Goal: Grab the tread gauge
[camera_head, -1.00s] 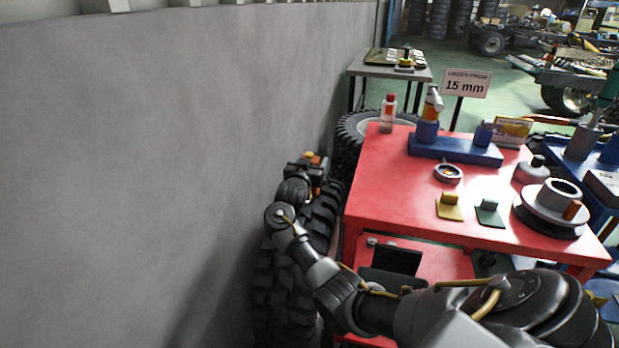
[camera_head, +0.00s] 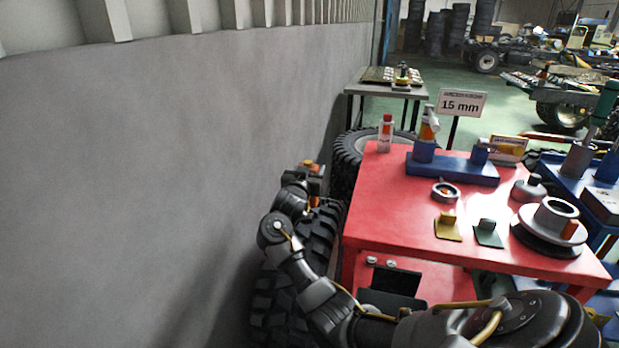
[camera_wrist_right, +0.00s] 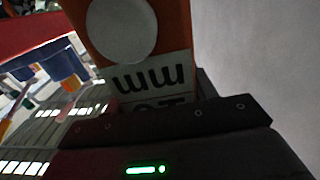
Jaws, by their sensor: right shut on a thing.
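My right gripper (camera_head: 306,174) is shut on an orange tread gauge, beside the grey wall and above a large black tyre (camera_head: 325,232). Only a small orange part of the gauge (camera_head: 311,164) shows in the head view. In the right wrist view, the orange gauge (camera_wrist_right: 176,20) stands up from behind the dark jaw (camera_wrist_right: 165,127). It bears a pale round disc and a white label with an upside-down "mm". The label's lower line is partly hidden by the jaw. My left gripper is not in view.
A red cart (camera_head: 385,212) to the right carries a blue block stand (camera_head: 452,168), a small bottle (camera_head: 385,133), a ring, yellow and green pieces and a round hub. A "15 mm" sign (camera_head: 461,103) stands behind it. The wall (camera_head: 150,180) closes the left side.

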